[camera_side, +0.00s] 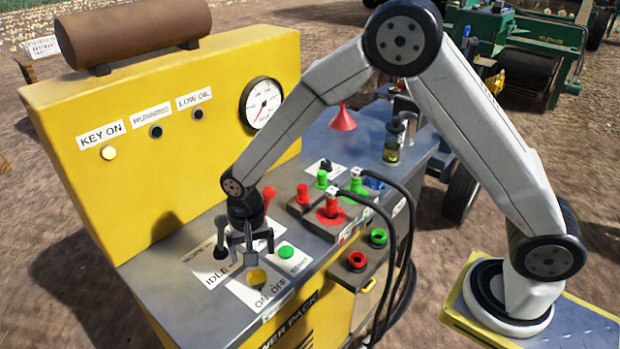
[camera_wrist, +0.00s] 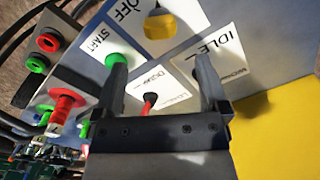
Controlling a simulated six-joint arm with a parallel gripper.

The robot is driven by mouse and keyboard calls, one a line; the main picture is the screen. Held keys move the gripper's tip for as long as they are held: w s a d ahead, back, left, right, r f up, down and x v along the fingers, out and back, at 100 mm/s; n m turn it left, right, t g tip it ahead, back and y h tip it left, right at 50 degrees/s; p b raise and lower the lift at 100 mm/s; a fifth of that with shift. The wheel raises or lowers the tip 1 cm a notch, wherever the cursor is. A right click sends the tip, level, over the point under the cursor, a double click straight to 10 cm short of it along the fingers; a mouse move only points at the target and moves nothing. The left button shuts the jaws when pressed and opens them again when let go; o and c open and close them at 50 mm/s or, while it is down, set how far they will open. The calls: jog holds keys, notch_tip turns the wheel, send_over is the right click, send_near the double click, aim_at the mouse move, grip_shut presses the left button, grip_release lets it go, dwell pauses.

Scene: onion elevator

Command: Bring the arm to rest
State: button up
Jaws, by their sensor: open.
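My gripper (camera_side: 247,246) is open and empty, low over the grey control deck of the yellow power pack (camera_side: 190,120). Its fingers point down near the yellow ON/OFF knob (camera_side: 256,277) and the green start button (camera_side: 287,251). In the wrist view my gripper (camera_wrist: 161,72) has its fingers apart with nothing held between them. The green start button (camera_wrist: 118,61) shows at the left finger's tip, and a red-tipped lever (camera_wrist: 150,99) shows between the fingers. I cannot tell whether any finger touches the deck.
Red and green hose couplings (camera_side: 331,203) with black hoses (camera_side: 405,215) stand to the right. A red funnel (camera_side: 342,119) is farther back. The KEY ON lamp (camera_side: 109,153) is lit.

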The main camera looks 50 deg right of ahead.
jog(key=shift+d, duration=0.1)
jog(key=shift+s+d+r, duration=0.15)
jog(key=shift+d+r, duration=0.1)
jog(key=shift+d, duration=0.05)
jog(key=s+d+r+n+t, duration=0.1)
jog(key=s+d+r+n, duration=0.2)
jog(key=s+d, duration=0.4)
jog(key=s+d+r+n+t, duration=0.1)
jog(key=s+d+r+n, duration=0.2)
jog(key=s+d, duration=0.3)
jog(key=shift+s+d+r+t, duration=0.35)
jog(key=shift+s+r, duration=0.2)
jog(key=shift+s, duration=0.4)
